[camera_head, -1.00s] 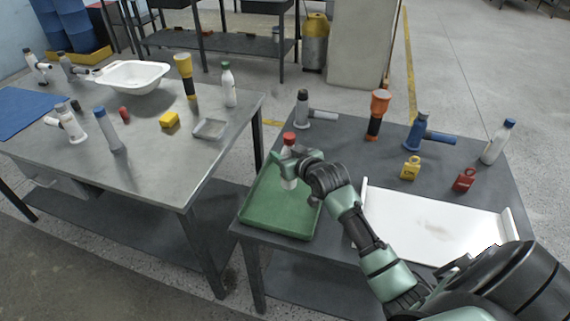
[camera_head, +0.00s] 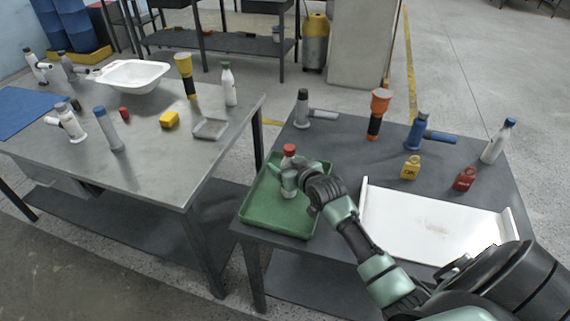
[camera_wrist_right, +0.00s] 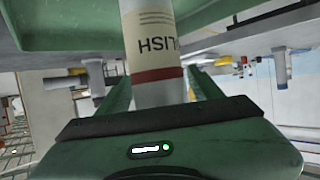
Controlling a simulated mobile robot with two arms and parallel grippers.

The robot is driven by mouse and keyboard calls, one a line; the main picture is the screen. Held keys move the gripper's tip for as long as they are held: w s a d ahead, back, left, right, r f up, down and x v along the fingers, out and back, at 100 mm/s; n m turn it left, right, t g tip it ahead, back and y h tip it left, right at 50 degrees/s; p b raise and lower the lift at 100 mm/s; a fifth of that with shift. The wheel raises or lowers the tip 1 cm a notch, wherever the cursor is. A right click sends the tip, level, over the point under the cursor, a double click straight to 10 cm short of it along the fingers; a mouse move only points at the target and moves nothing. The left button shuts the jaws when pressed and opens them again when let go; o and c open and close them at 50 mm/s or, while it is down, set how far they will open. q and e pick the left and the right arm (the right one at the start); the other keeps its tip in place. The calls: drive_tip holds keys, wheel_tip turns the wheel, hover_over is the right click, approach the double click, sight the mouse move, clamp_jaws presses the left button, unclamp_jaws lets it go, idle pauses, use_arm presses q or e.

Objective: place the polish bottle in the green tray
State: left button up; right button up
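The polish bottle (camera_head: 289,170) is white with a red cap and stands upright over the green tray (camera_head: 270,216), within its rim. In the right wrist view the bottle (camera_wrist_right: 155,45) shows upside-down lettering and a dark red band. My right gripper (camera_head: 288,182) is around the bottle's body below the cap, with a finger on each side, and appears shut on it. The green tray (camera_wrist_right: 75,28) also shows in the right wrist view. My left gripper is not in view.
A white board (camera_head: 430,222) lies right of the tray. Behind it stand a yellow block (camera_head: 411,169), a red block (camera_head: 465,179), an orange flashlight (camera_head: 377,115), and a blue-capped bottle (camera_head: 497,142). A metal table (camera_head: 160,170) with other items stands left, across a gap.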

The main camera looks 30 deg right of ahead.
drive_tip(key=shift+r, duration=0.25)
drive_tip(key=v, duration=1.2)
drive_tip(key=shift+a+f, duration=0.1)
